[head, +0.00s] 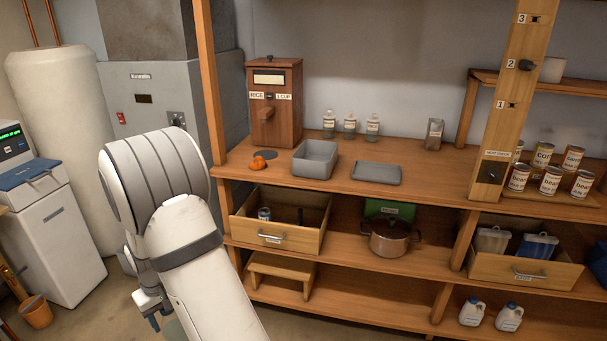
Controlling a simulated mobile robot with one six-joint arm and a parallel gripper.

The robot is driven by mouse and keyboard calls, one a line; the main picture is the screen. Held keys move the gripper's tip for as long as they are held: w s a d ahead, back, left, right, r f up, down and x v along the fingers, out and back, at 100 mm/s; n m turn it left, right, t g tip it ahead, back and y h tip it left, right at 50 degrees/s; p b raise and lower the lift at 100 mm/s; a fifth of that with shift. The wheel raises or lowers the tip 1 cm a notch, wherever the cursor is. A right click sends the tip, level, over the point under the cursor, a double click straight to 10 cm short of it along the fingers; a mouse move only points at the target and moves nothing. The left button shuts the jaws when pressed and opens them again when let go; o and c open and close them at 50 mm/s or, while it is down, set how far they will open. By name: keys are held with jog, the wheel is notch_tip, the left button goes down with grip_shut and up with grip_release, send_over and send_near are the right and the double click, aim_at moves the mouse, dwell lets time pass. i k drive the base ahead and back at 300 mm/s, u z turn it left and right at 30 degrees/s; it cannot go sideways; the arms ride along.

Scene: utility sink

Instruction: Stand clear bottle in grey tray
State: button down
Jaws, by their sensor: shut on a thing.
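Three small clear bottles with pale labels stand upright in a row at the back of the counter: the left (329,124), the middle (350,126) and the right (373,127). My gripper (156,318) is low at the left, well away from the counter, mostly hidden behind my arm. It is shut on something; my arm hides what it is.
A wooden rice dispenser (274,102) and an orange object (258,163) are left of the bin. A clear container (434,134) stands farther right. A wooden post (510,100) and several cans (550,180) are at right. Below, an open drawer (275,237) juts out beside a pot (389,240).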

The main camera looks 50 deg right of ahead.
aim_at(384, 175)
jog(key=u, duration=0.05)
jog(key=i, duration=0.2)
jog(key=z, duration=2.15)
jog(key=k, duration=0.5)
jog(key=z, duration=0.2)
jog(key=i, duration=0.6)
jog(key=z, duration=0.2)
